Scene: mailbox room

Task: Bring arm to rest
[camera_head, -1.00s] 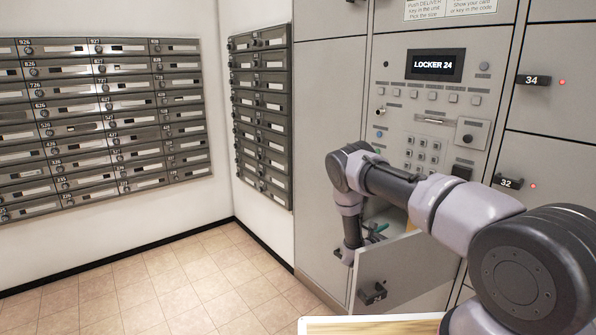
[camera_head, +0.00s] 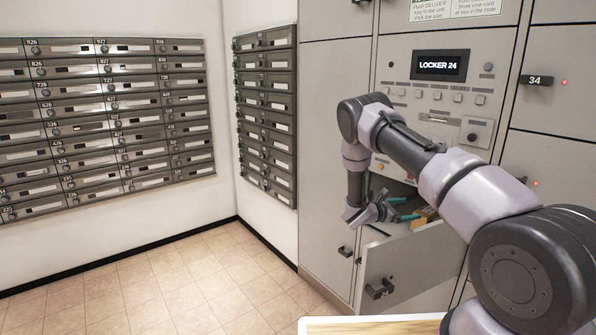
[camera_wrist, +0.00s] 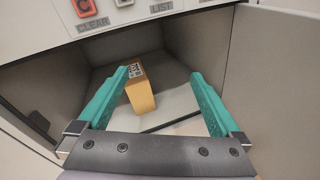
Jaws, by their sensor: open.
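My gripper (camera_head: 404,208) is in front of the open locker, just above its swung-out door (camera_head: 415,265). The wrist view shows its two teal fingers (camera_wrist: 165,95) spread wide with nothing between them. A yellow-orange box (camera_wrist: 141,94) with a printed label stands inside the locker compartment (camera_wrist: 185,85), beyond the fingertips and apart from them. In the head view a small part of the box (camera_head: 426,214) shows right of the fingers. My arm is bent, with the forearm reaching up and over the door and the wrist hanging down.
The locker panel's screen (camera_head: 440,65) reads LOCKER 24, with buttons below it. Closed lockers with red lights, one marked 34 (camera_head: 536,81), stand at right. Mailboxes (camera_head: 110,120) line the left walls. The tiled floor (camera_head: 190,280) is clear. A light board edge (camera_head: 370,325) shows at the bottom.

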